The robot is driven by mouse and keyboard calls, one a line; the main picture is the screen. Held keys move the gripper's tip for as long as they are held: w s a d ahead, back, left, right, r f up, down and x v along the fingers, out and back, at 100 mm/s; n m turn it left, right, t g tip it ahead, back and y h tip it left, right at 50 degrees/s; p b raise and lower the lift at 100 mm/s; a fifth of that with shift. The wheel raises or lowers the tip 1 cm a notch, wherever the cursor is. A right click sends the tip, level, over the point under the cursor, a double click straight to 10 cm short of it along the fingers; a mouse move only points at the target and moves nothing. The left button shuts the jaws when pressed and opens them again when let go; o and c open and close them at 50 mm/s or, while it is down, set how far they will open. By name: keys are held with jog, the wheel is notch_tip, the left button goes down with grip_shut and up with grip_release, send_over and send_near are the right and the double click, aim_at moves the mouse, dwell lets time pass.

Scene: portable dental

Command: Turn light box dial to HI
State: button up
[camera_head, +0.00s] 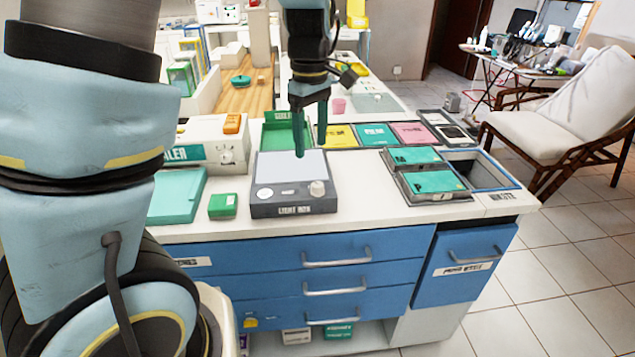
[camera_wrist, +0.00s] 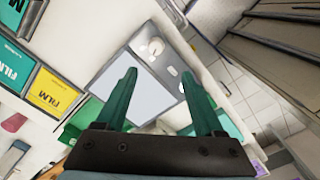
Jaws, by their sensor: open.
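The light box (camera_head: 258,209) is a dark grey unit with a pale lit panel, on the white counter near its front edge. Its dial (camera_head: 317,188) is a round, light knob at the front right corner; it also shows in the wrist view (camera_wrist: 154,47). The dial's pointer and HI mark are too small to read. My gripper (camera_head: 311,150) hangs over the back of the light box, pointing down, with its two green fingers spread and nothing between them. In the wrist view, my gripper (camera_wrist: 159,73) spans the box, with the dial beyond the fingertips.
A sealer machine (camera_head: 200,152) and a small green box (camera_head: 222,206) stand left of the light box. Yellow, teal and pink film packets (camera_head: 376,135) lie behind. A tray (camera_head: 437,198) with M and P packets and a waste opening (camera_head: 480,178) lie to the right.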

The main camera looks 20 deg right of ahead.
aim_at(317, 184)
jog(key=f, duration=0.3)
jog(key=d+f+p, duration=0.1)
jog(key=f, duration=0.6)
jog(key=shift+s+d+f, duration=0.15)
jog(key=shift+f, duration=0.2)
jog(key=shift+c, duration=0.2)
grip_shut()
